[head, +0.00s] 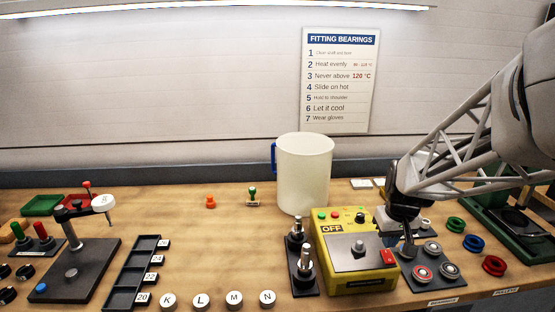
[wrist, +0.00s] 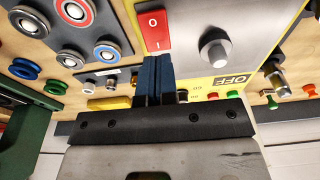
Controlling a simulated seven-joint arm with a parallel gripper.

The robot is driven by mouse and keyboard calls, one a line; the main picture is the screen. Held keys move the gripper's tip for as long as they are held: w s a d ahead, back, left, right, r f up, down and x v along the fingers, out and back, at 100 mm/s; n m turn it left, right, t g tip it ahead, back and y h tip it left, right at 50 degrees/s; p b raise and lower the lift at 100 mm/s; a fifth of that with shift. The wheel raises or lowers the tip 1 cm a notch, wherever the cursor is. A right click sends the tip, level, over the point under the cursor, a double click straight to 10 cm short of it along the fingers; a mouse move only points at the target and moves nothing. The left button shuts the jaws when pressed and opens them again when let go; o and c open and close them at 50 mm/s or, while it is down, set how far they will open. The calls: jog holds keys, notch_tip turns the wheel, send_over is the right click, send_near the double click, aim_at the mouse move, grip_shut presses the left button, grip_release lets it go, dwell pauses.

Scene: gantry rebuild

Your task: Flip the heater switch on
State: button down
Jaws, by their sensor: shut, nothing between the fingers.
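The yellow heater box (head: 356,285) stands right of centre with a grey top plate and a round knob-like post (head: 359,250). Its sign reads OFF (head: 331,229); the sign shows upside down in the wrist view (wrist: 232,82). A red rocker switch (head: 388,256) sits at the right of the plate and shows at top centre in the wrist view (wrist: 155,30), with white O and I marks. My gripper (head: 408,254) is shut and empty, just right of the switch. In the wrist view its dark blue fingertips (wrist: 154,62) are close to the switch's edge; I cannot tell whether they touch.
A grey plate with bearings (head: 450,271) lies right beside the heater, under my gripper. Red (head: 493,265) and blue (head: 473,243) rings lie further right. A post stand (head: 303,265) stands left of the heater, a white jug (head: 304,172) behind.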

aim_at(388, 257)
jog(key=shift+w+f, duration=0.2)
jog(key=shift+f, duration=0.95)
jog(key=shift+f, duration=0.1)
